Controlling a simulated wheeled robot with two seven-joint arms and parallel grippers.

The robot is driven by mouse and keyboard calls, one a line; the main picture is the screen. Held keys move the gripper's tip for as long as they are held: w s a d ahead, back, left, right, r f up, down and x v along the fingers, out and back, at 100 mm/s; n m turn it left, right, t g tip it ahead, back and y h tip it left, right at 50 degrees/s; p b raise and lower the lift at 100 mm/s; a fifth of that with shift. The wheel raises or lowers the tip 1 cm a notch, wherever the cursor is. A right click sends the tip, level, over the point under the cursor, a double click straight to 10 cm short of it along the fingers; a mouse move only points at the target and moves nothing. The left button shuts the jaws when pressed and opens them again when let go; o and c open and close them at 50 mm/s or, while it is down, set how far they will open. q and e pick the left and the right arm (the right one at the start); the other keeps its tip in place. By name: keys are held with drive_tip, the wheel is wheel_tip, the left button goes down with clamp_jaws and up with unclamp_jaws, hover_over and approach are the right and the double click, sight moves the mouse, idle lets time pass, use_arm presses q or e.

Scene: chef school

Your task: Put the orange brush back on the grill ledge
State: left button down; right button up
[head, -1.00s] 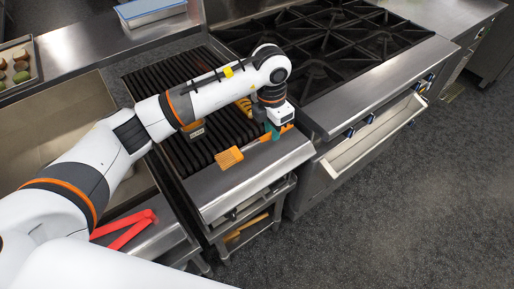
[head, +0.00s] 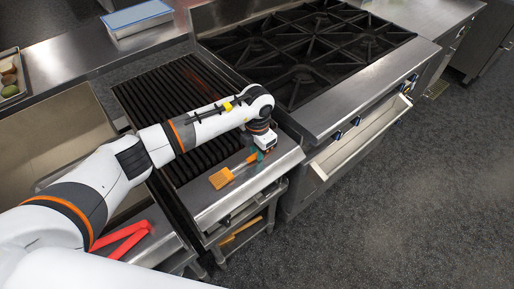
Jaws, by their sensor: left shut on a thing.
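The orange brush (head: 221,178) shows in the head view, its flat head over the steel grill ledge (head: 212,207) and pointing left. Its handle runs up and right to my left gripper (head: 257,157), which is shut on it. My left arm reaches in over the black grill grates (head: 160,95). The gripper's fingers are mostly hidden under the wrist. The brush is at or just above the ledge; I cannot tell whether it touches. My right gripper is out of view.
A black burner range (head: 310,45) stands right of the grill, with an open drawer or tray below its front. Red tongs-like handles (head: 122,240) lie on the counter at lower left. A blue-topped box (head: 137,17) sits at the back. Open floor lies to the right.

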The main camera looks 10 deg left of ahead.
use_arm(q)
drive_tip(key=c, duration=1.3)
unclamp_jaws()
drive_tip(key=shift+r, duration=0.1)
wheel_tip(320, 180, up, 12)
drive_tip(key=b, duration=0.3)
drive_tip(key=shift+s, duration=0.1)
